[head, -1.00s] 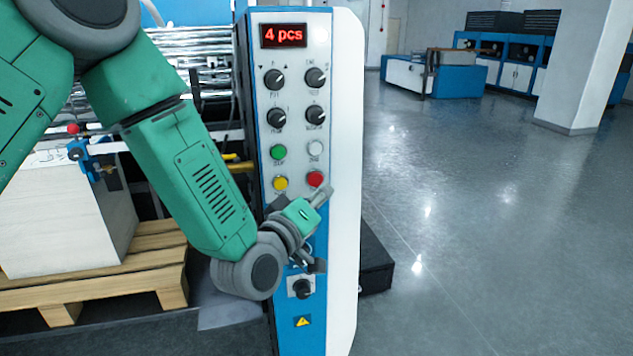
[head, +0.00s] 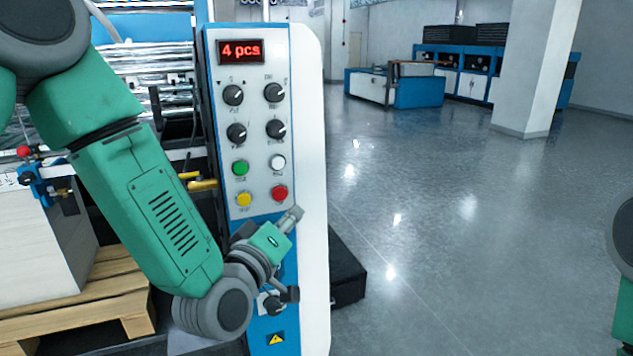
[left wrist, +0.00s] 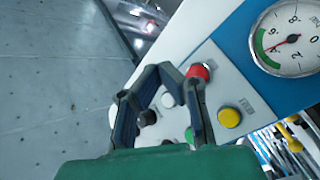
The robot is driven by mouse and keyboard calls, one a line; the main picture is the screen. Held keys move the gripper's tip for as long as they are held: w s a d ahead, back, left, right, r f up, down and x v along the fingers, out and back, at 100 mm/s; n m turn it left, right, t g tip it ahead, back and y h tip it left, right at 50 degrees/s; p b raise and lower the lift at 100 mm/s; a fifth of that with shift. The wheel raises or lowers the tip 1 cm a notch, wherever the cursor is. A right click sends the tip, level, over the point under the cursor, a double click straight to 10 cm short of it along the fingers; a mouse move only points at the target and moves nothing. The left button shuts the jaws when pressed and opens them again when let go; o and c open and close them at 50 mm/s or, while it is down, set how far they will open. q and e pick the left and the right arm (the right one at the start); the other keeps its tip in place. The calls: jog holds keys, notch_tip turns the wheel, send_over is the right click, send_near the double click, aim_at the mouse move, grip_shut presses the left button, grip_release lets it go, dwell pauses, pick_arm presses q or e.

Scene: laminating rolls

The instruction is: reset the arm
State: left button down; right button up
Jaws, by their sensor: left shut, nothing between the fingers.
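My left arm comes in from the left across the front of the control panel (head: 310,150). My left gripper (head: 291,216) is shut and empty, a little below and right of the red button (head: 280,193). In the left wrist view its fingers (left wrist: 172,78) show in front of the panel, with the red button (left wrist: 198,72) beside a finger and the yellow button (left wrist: 229,117) further right. I cannot tell the gap to the panel. The arm partly hides the lower black knob (head: 274,303). My right gripper is out of view.
A wooden pallet (head: 110,300) bears a white stack at the left. A black box (head: 347,270) sits on the floor right of the panel. Open floor (head: 450,240) lies to the right. A gauge (left wrist: 288,38) shows in the left wrist view.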

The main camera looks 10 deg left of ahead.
pick_arm(q)
jog(key=s+a+f+m+g+b, duration=0.1)
jog(key=s+f+g+b, duration=0.15)
jog(key=f, duration=0.65)
jog(key=s+a+f+m+g+y+b, duration=0.1)
jog(key=s+f+m+g, duration=0.2)
jog(key=f, duration=0.6)
jog(key=s+a+f+g+b, duration=0.1)
jog(key=s+f+g, duration=0.3)
jog(key=f, duration=0.5)
jog(key=s+a+f+m+g+y+b, duration=0.1)
jog(key=s+a+f+g, duration=0.3)
jog(key=s+f, duration=0.5)
jog(key=s+a+f+m+g+y+b, duration=0.2)
jog(key=s+f, duration=0.8)
jog(key=s, duration=0.6)
jog(key=a+m+g+b, duration=0.1)
jog(key=a+g+b, duration=0.1)
jog(key=a, duration=0.1)
jog(key=shift+a, duration=0.3)
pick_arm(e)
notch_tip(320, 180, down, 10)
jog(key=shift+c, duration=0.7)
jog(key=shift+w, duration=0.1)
